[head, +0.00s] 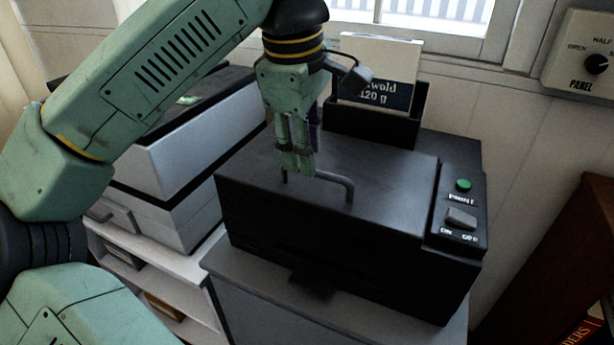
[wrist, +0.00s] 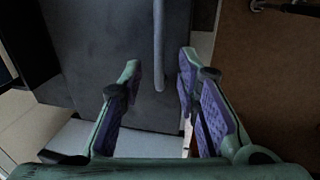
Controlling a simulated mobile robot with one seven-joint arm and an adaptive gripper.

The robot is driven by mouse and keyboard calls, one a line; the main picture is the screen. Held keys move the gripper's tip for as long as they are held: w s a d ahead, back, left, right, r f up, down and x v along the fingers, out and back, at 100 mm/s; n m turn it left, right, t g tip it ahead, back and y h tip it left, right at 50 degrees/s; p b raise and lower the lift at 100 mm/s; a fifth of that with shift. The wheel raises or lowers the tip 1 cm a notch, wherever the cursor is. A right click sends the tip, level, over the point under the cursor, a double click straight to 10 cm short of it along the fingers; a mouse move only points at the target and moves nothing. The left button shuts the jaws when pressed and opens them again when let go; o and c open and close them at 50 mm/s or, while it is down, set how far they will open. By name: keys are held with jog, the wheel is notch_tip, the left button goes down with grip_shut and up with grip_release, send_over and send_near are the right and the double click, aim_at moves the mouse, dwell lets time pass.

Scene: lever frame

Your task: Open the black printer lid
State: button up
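The black printer (head: 330,245) stands on a grey cabinet. Its black lid (head: 395,175) is down, with a dark bar handle (head: 335,181) on top near the front. My gripper (head: 297,168) points down at the left part of the handle. In the wrist view my gripper (wrist: 159,68) is open, its purple-padded fingers apart. The handle (wrist: 158,40) runs into the gap between the fingertips, with space on both sides. I cannot tell the fingertips' exact height against the bar. My fingers hide part of the handle in the head view.
A paper holder (head: 375,122) with a packet stands behind the lid. A green button (head: 463,185) and a switch (head: 461,217) are on the printer's right. A grey-white machine (head: 185,155) stands to the left. A brown cabinet (head: 560,240) is at the right.

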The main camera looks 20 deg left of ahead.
jog(key=f, duration=0.1)
jog(key=f+b, duration=0.1)
jog(key=shift+w+f, duration=0.3)
jog(key=shift+f, duration=0.05)
jog(key=shift+c, duration=0.2)
grip_shut()
dwell(0.4)
